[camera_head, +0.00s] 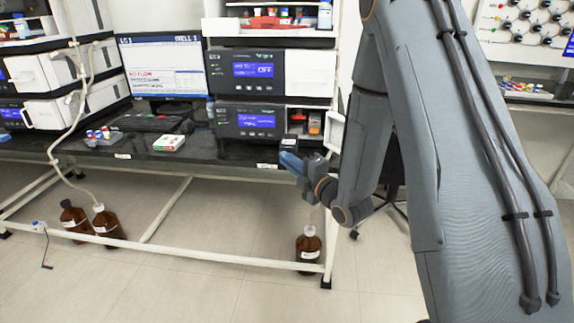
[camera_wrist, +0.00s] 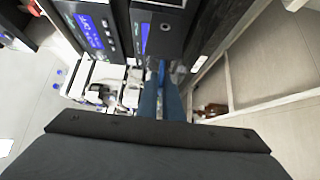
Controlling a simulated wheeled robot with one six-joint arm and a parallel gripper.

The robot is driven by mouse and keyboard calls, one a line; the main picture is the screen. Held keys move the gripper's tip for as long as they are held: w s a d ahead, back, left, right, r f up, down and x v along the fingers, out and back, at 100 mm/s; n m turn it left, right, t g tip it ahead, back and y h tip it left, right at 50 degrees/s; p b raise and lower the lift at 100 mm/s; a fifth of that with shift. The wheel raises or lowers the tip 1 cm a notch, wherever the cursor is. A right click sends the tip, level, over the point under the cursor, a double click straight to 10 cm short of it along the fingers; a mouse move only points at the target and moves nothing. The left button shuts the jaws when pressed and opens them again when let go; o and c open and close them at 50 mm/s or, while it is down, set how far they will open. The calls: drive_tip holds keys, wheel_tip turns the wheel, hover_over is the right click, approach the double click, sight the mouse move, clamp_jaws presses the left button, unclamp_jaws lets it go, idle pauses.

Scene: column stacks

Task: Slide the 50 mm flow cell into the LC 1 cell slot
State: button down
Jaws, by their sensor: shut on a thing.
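My gripper (camera_head: 288,158) is at the front edge of the black bench, by the lower right corner of the lower LC module (camera_head: 250,120). Its blue fingers are shut on a small dark block with a pale mark, seemingly the flow cell (camera_head: 289,142). Its 50 mm marking is not readable. In the wrist view my gripper's fingers (camera_wrist: 163,95) reach toward the dark module fronts, and the held cell is hard to make out there. The lower module has an open bay (camera_head: 314,122) with red and orange items inside. I cannot tell which opening is the cell slot.
A white door panel (camera_head: 335,131) stands open right of the bay. A monitor (camera_head: 165,68) reads LC 1, CELL 1 and NO FLOW. A white box (camera_head: 168,143) and a vial rack (camera_head: 103,137) lie on the bench. A brown bottle (camera_head: 309,246) stands below on the floor.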

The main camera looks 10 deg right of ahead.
sight(294, 136)
drive_tip(key=shift+w+d+b, duration=0.25)
drive_tip(key=shift+w+d, duration=0.2)
drive_tip(key=shift+w, duration=0.9)
drive_tip(key=shift+w+d+b, duration=0.25)
drive_tip(key=shift+w+d, duration=0.2)
drive_tip(key=shift+w, duration=0.9)
drive_tip(key=shift+w+d+b, duration=0.25)
drive_tip(key=shift+w+d, duration=0.2)
drive_tip(key=shift+w, duration=0.9)
drive_tip(key=shift+w+d+b, duration=0.4)
drive_tip(key=shift+w+b, duration=0.15)
drive_tip(key=shift+w, duration=0.75)
drive_tip(key=shift+w+d+b, duration=0.45)
drive_tip(key=shift+w+b, duration=0.15)
drive_tip(key=shift+w, duration=0.65)
drive_tip(key=shift+w+d+b, duration=0.4)
drive_tip(key=shift+w+b, duration=0.15)
drive_tip(key=shift+w, duration=0.75)
drive_tip(key=shift+f, duration=0.3)
drive_tip(key=c, duration=1.8)
unclamp_jaws()
drive_tip(key=shift+c, duration=0.2)
